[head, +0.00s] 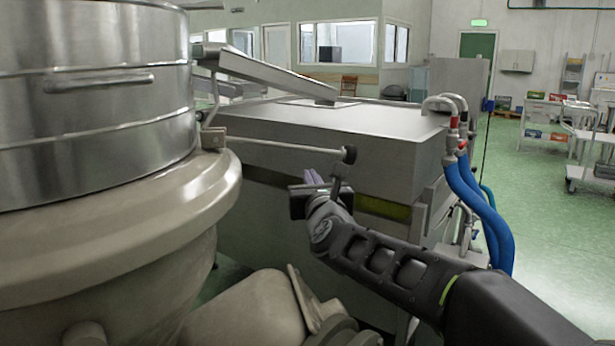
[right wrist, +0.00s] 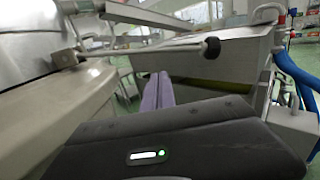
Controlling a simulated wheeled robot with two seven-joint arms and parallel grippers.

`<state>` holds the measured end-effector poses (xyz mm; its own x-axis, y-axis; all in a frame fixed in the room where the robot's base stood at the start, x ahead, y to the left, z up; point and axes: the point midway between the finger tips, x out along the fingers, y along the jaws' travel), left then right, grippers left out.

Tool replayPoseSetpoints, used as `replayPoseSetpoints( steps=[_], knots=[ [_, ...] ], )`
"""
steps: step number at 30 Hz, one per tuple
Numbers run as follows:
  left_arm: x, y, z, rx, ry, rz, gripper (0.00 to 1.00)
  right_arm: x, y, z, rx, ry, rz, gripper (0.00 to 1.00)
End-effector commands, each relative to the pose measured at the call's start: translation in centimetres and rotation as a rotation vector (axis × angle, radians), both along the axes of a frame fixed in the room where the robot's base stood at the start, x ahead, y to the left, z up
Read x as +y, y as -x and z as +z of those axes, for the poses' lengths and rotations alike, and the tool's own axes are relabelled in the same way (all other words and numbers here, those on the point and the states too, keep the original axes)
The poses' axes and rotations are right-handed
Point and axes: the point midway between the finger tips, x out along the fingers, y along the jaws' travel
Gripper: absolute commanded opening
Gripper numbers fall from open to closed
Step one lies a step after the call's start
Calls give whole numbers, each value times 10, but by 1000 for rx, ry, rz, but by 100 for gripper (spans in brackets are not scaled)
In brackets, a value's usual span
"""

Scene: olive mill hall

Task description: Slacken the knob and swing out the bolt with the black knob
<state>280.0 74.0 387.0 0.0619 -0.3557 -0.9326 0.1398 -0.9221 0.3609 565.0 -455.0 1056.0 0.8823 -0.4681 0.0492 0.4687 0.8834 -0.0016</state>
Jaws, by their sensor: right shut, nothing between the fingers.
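The bolt (head: 285,147) is a thin metal rod that sticks out sideways from a bracket (head: 213,138) on the steel drum's side. Its round black knob (head: 349,154) is at the free right end. In the right wrist view the bolt (right wrist: 140,49) and the black knob (right wrist: 211,46) show clear beyond the fingers. My right gripper (head: 312,178) is shut and empty, its purple fingers just below the rod in the picture and left of the knob. The fingers also show in the right wrist view (right wrist: 157,92), apart from the knob. My left gripper is not in view.
The steel drum (head: 95,100) with its wide cream rim (head: 130,185) fills the left. A large grey machine box (head: 340,125) stands behind the bolt. Blue hoses (head: 485,205) hang at its right end. Open green floor (head: 560,230) lies at the right, with trolleys farther back.

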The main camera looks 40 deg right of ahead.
Motion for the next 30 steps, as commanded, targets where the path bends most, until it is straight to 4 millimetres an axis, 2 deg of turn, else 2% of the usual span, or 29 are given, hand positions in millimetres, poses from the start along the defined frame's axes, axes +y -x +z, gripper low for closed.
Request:
replayPoseSetpoints(
  steps=[5, 23, 26, 30],
  knots=[
    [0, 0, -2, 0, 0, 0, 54, 6, 10, -1, 0, -1, 1, 0],
    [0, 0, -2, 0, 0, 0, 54, 6, 10, -1, 6, 8, 0, 0],
    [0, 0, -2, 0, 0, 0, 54, 6, 10, -1, 34, 61, -2, 0],
    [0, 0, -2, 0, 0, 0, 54, 7, 9, -2, 141, 265, -7, 0]
  ],
)
